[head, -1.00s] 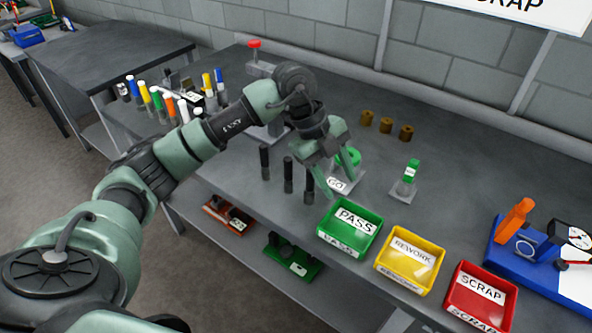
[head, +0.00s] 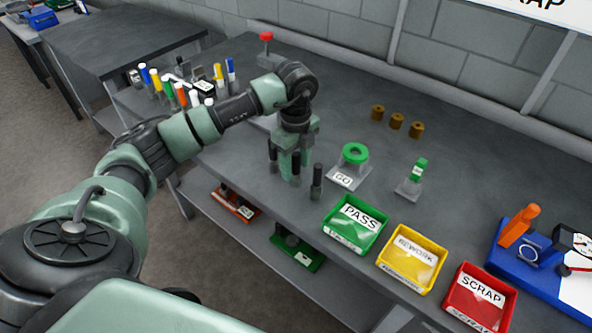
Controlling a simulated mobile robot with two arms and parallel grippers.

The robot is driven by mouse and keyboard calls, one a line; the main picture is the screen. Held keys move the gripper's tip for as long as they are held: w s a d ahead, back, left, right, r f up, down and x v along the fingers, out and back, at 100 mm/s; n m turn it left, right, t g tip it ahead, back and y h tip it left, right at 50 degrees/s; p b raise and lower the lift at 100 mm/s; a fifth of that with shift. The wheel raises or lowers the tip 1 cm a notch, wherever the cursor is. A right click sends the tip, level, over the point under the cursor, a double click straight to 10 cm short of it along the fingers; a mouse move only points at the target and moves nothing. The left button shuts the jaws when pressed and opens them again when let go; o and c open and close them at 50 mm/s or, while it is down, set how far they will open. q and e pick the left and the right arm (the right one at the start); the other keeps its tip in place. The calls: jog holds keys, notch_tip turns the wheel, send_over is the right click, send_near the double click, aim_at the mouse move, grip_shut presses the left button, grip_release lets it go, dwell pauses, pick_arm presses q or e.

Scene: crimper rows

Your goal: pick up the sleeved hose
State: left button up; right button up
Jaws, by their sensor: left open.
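Several dark upright hose pieces stand in a row near the table's front edge: a left one (head: 272,158), a middle one (head: 296,170) and a right one (head: 317,182). I cannot tell from the picture which one carries a sleeve. My left gripper (head: 290,168) is open and points down at the middle hose. Its green fingers reach down beside that hose and partly cover it; I cannot tell whether they touch it. The right hose stands clear of the gripper. My right gripper is not in view.
A green ring gauge on a GO plate (head: 345,177) and a green-topped plug (head: 417,172) stand to the right. Green PASS (head: 343,245), yellow REWORK (head: 389,273) and red SCRAP (head: 452,308) bins line the front. Brass sleeves (head: 396,122) stand behind. Coloured markers (head: 168,92) stand at left.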

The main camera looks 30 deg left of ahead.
pick_arm(q)
grip_shut()
jog(key=shift+w, duration=0.1)
